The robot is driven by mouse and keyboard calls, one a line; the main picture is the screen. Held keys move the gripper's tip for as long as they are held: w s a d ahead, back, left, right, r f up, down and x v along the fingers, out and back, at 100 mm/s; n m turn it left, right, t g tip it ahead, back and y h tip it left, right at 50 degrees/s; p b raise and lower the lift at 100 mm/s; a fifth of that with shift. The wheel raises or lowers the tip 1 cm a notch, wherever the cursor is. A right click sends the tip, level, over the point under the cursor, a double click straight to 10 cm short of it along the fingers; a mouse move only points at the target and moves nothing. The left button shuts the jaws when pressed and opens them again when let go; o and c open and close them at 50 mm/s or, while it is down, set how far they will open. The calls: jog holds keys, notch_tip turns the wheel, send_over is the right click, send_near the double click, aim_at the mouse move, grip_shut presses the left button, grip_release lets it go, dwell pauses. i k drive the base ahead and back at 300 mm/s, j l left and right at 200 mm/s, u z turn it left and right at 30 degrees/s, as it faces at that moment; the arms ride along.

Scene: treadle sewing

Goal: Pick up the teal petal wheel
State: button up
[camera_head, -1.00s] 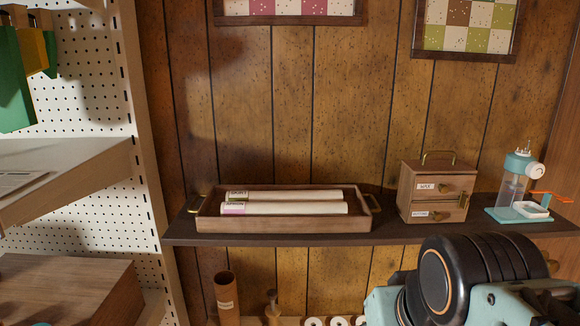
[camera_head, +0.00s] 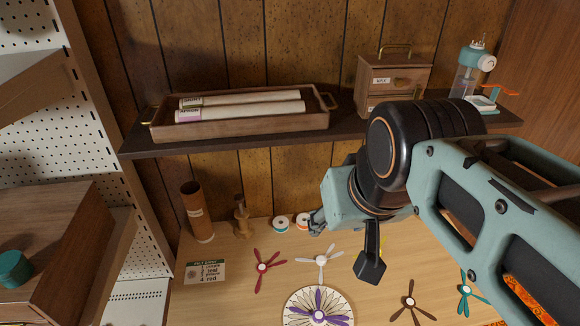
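The teal petal wheel (camera_head: 465,293) lies on the light wooden table at the lower right of the head view, just left of my arm. Its petals spread from a pale hub, and nothing holds it. My gripper (camera_head: 318,222) is at the end of my arm, up and to the left of the wheel and well apart from it. Its fingers are small and partly hidden by my wrist, so I cannot tell whether they are open or shut.
Red (camera_head: 264,267), white (camera_head: 321,261), brown (camera_head: 411,302) and purple (camera_head: 318,314) wheels share the table (camera_head: 240,305); the purple one lies on a patterned disc. A shelf (camera_head: 225,145) overhangs the back.

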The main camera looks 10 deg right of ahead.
aim_at(465, 291)
jog(key=k+z, duration=0.1)
jog(key=z, duration=0.3)
jog(key=k+l+z, duration=0.1)
jog(key=z, duration=0.25)
jog(key=k+l+z, duration=0.1)
jog(key=z, duration=0.3)
jog(key=l+z, duration=0.15)
jog(key=z, duration=0.2)
jog(key=u, duration=0.5)
jog(key=k+u, duration=0.15)
jog(key=u, duration=0.85)
jog(key=z, duration=1.45)
jog(key=l+u, duration=0.3)
jog(key=u, duration=0.15)
jog(key=i, duration=0.05)
